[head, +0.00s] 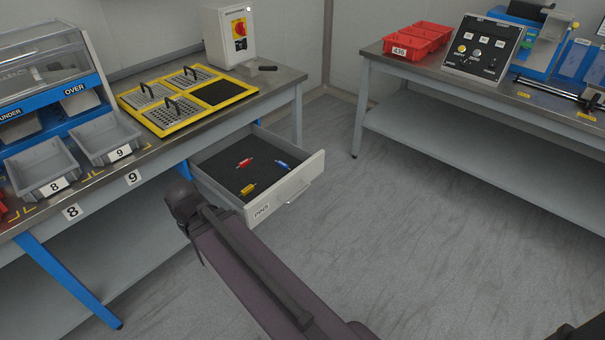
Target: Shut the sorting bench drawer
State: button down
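The sorting bench drawer (262,212) stands pulled out from under the left bench, at its right end. Its pale front panel has a PINS label and a bar handle (297,193) facing the lower right. A red pin (244,163), a blue pin (282,164) and a yellow pin (249,189) lie apart on its dark floor. My dark arm reaches up from the bottom of the head view, its rounded joint just left of the drawer front. Contact between them cannot be told. No gripper fingers can be made out.
The bench top (277,79) holds a yellow-framed tray set (187,122), grey bins (105,136) and a white switch box (229,36). A second bench (440,86) with red bins and a control panel stands right. Grey floor (400,240) right of the drawer is clear.

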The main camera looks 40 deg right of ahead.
aim_at(214, 165)
jog(key=z, duration=0.45)
jog(key=k, duration=1.2)
jog(key=u, duration=0.45)
jog(key=i, duration=1)
